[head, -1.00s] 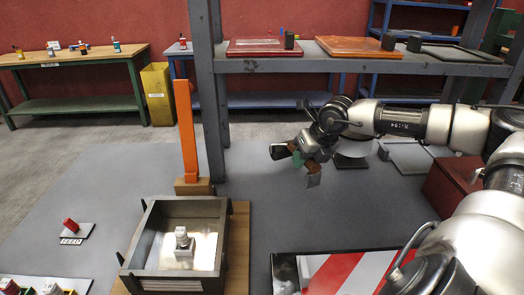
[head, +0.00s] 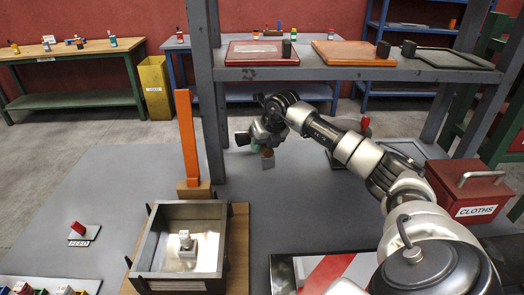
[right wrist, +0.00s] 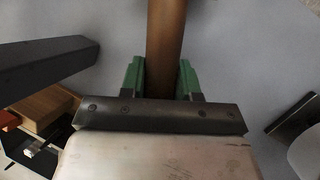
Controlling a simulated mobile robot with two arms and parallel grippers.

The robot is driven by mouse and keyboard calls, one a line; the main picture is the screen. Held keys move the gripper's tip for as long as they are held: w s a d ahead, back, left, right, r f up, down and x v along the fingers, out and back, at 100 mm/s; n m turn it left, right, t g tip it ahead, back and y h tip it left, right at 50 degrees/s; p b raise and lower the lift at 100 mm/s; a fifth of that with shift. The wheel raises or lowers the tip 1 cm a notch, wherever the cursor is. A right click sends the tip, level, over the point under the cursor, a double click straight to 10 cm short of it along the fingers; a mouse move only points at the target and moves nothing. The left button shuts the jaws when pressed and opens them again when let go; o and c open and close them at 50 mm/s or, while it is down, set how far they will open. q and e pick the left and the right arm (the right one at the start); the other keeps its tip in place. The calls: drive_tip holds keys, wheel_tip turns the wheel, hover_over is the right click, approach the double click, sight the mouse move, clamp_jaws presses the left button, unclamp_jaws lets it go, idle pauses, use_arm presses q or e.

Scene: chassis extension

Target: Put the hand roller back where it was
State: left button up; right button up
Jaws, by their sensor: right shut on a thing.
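My right gripper (head: 254,145) is over the grey table, near the foot of the shelf's front post. Its green fingertips (right wrist: 161,80) are shut on a brown bar, likely the handle of the hand roller (right wrist: 165,35); a brown end of it (head: 267,157) shows below the gripper in the head view. The roller's far end is out of the wrist view. A dark flat stand (head: 336,160) lies on the table behind my right forearm, partly hidden. I cannot tell whether it is the roller's place. My left gripper is not in view.
An orange upright (head: 186,135) on a wooden block stands left of the gripper. The grey shelf post (head: 206,95) is close behind it. A metal box (head: 150,240) stands in front; a red CLOTHS box (head: 468,190) is at right. The table's left middle is clear.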

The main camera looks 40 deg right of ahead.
wheel_tip(320, 180, down, 2)
drive_tip(key=shift+s+f, duration=0.1)
drive_tip(key=shift+f, duration=0.35)
drive_tip(key=shift+f, duration=0.1)
drive_tip(key=o, duration=0.9)
